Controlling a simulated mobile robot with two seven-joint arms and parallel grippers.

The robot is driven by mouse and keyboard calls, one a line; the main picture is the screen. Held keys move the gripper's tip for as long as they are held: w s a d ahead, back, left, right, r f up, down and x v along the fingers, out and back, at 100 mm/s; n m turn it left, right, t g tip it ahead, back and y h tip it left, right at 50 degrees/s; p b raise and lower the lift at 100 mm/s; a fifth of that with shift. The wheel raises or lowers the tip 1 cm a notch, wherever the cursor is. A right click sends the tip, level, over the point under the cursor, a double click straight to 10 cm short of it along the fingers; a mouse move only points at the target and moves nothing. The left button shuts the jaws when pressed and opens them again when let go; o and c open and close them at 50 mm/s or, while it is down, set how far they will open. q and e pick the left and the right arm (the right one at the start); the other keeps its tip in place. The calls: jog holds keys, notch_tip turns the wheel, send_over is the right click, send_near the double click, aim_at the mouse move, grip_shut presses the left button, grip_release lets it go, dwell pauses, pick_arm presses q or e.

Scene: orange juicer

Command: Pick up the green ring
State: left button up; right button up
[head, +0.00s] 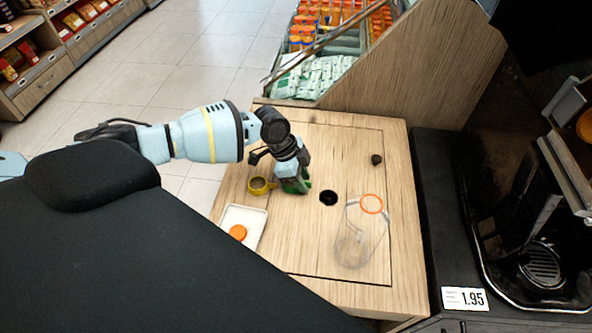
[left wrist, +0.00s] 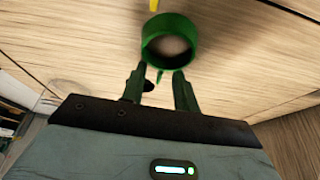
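The green ring (left wrist: 168,24) lies on the wooden counter, just beyond my left fingertips in the left wrist view. A small green tab on its near side points between the fingers. My left gripper (left wrist: 160,74) is open, one finger on each side of the tab; I cannot tell whether they touch the ring. In the head view my left gripper (head: 291,182) is low over the counter and covers much of the green ring (head: 304,186). My right gripper is not in view.
A yellow ring (head: 260,187) is left of the gripper. A white tray (head: 252,215) holds an orange cap (head: 238,232). A black hole (head: 328,198) and a clear bottle (head: 352,250) with an orange rim are to the right. A small dark object (head: 376,159) lies farther back.

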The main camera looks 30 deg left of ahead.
pick_arm(q)
grip_shut()
dwell(0.4)
jog(key=shift+r, duration=0.5)
jog(key=r, duration=0.2)
jog(key=shift+s+r, duration=0.35)
jog(key=shift+s, duration=0.05)
jog(key=s, duration=0.5)
jog(key=s+r, duration=0.1)
jog(key=s, duration=0.4)
jog(key=s+p, duration=0.1)
jog(key=s, duration=0.4)
jog(key=shift+s+r, duration=0.1)
jog(key=shift+r, duration=0.1)
